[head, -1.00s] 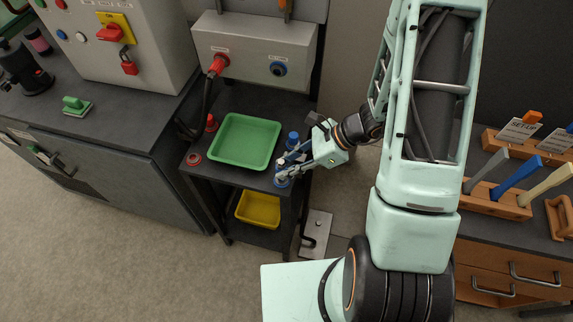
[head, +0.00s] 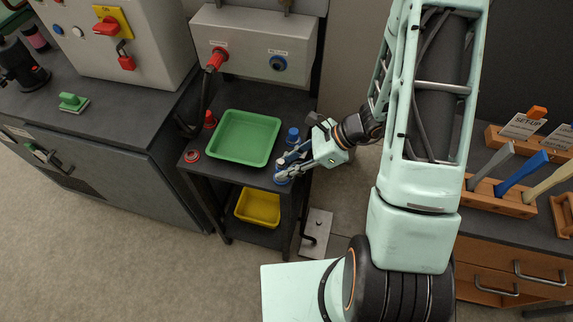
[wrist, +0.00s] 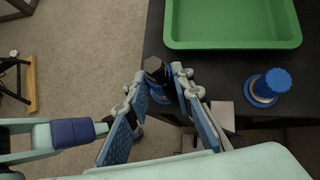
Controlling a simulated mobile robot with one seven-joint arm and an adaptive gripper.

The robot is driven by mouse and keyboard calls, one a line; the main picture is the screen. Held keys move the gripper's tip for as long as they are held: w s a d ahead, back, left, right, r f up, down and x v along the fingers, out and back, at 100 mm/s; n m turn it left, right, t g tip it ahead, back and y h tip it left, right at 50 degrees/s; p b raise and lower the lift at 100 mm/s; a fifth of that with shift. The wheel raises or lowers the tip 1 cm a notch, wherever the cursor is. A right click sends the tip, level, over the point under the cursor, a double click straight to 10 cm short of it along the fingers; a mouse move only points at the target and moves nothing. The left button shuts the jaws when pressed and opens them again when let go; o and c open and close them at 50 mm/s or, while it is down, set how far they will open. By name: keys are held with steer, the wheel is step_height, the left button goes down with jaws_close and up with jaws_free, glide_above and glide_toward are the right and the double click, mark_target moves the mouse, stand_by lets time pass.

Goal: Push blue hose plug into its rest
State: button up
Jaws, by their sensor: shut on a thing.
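My gripper (head: 283,167) is at the front right corner of the small dark table, and it also shows in the wrist view (wrist: 159,76). Its fingers are shut on the blue hose plug (wrist: 154,68), which has a dark, faceted end between the fingertips. A blue ring (head: 281,179), seemingly the rest, lies at the table corner directly below the fingertips. In the wrist view, blue (wrist: 159,98) shows just under the dark end, partly hidden by the fingers. I cannot tell how deep the plug sits.
A green tray (head: 273,150) lies left of my gripper. A blue capped piece (head: 293,135) stands close behind the fingers. A red ring (head: 192,156) and red cap (head: 210,119) are at the table's left.

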steer(key=o, duration=1.6)
steer(key=shift+o, duration=0.2)
steer(key=p+v, duration=0.2)
steer(key=v, duration=0.3)
steer(key=shift+p, duration=0.4)
steer(key=shift+d, duration=0.1)
steer(key=v, duration=1.2)
